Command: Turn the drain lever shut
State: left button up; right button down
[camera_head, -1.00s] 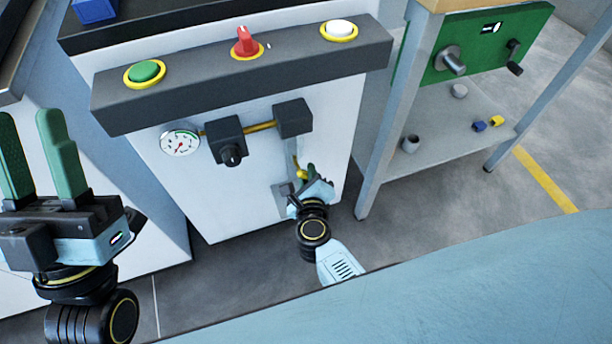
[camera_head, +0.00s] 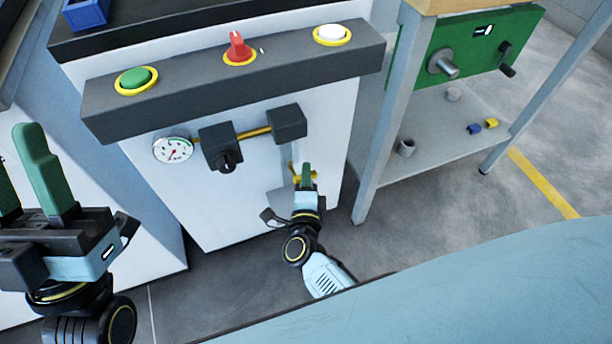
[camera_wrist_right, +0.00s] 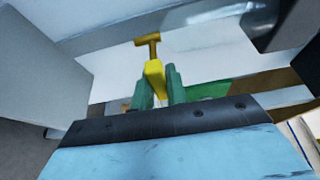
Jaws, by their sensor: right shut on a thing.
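The yellow drain lever (camera_head: 298,179) is low on the right of the white machine front, below a dark block on the brass pipe. In the right wrist view the yellow lever (camera_wrist_right: 154,76) stands between the green fingers, with its T-shaped end beyond them. My right gripper (camera_head: 306,174) is shut on the lever; its fingers also show in the wrist view (camera_wrist_right: 158,84). The fingers hide part of the lever in the head view. My left gripper (camera_head: 16,150) is open and empty at the left edge, away from the lever.
Above are a dark panel with a green button (camera_head: 135,79), a red knob (camera_head: 238,50) and a white button (camera_head: 332,34). A gauge (camera_head: 173,150) and black valve (camera_head: 222,148) sit left of the lever. A grey table leg (camera_head: 383,130) stands to the right.

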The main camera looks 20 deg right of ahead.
dwell(0.6)
jog(key=c, duration=1.4)
grip_release()
